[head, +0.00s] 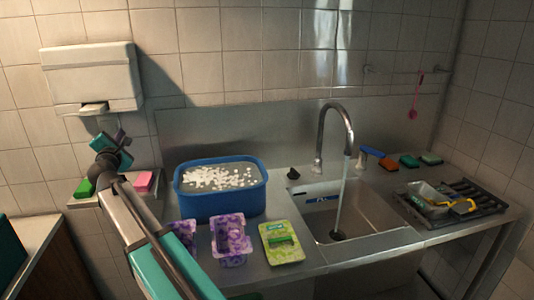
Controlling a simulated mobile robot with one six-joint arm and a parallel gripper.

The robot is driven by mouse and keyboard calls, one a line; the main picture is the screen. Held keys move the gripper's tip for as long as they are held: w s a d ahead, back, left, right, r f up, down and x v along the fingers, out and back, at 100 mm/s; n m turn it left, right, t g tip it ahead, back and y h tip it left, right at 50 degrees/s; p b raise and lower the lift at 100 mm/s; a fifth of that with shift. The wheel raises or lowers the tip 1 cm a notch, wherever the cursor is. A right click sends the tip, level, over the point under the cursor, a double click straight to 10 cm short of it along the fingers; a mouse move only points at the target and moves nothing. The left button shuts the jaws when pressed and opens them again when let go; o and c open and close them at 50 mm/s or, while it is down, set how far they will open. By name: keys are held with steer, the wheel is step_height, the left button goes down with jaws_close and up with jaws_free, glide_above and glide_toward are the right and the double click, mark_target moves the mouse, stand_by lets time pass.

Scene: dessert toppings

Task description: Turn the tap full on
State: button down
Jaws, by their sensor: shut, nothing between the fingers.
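The chrome gooseneck tap (322,135) stands behind the sink (385,228). A thin stream of water (342,195) falls from its spout towards the dark drain (337,235). A blue lever-like part (372,152) sits on a small pale base to the right of the tap; I cannot tell how far it is turned. A small black knob (293,174) lies or stands to the left of the tap. My gripper (104,140) is at the far left, below the wall dispenser, well away from the tap. It is shut and empty.
A blue tub (220,205) holding white bits stands left of the sink. Purple packs (230,245) and a green pack (282,243) lie in front of it. Sponges (430,159) lie behind the sink on the right. A black rack (470,205) with small items stands at right.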

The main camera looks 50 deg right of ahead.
mark_target(378, 156)
steer(key=s+d+r+m+g+h+b, duration=0.15)
steer(key=s+d, duration=0.45)
steer(key=d, duration=0.6)
steer(key=s+d+g+h, duration=0.3)
steer(key=s+d, duration=0.3)
steer(key=d, duration=0.6)
steer(key=s+d+m+g+h+b, duration=0.15)
steer(key=s+d, duration=0.45)
steer(key=d, duration=0.6)
steer(key=s+d+f+g+h+p, duration=0.1)
steer(key=s+d+f+g, duration=0.3)
steer(key=s+d, duration=0.5)
steer(key=s+d+f+g+h+p, duration=0.1)
steer(key=s+d+f+g, duration=0.2)
steer(key=s+d+f, duration=0.35)
steer(key=s+d+f+g, duration=0.3)
steer(key=s+d+f, duration=0.1)
steer(key=s, duration=0.7)
steer(key=s+d+f+g, duration=0.3)
steer(key=s+d, duration=0.4)
steer(key=s, duration=0.5)
steer(key=shift+d+f+g, duration=0.25)
steer(key=shift+f+g, duration=0.05)
steer(key=shift+f, duration=0.2)
steer(key=shift+d, duration=0.15)
steer(key=shift+p+x, duration=1.1)
steer(key=shift+x, duration=5.75)
steer(key=shift+s+f, duration=0.15)
steer(key=shift+f, duration=0.05)
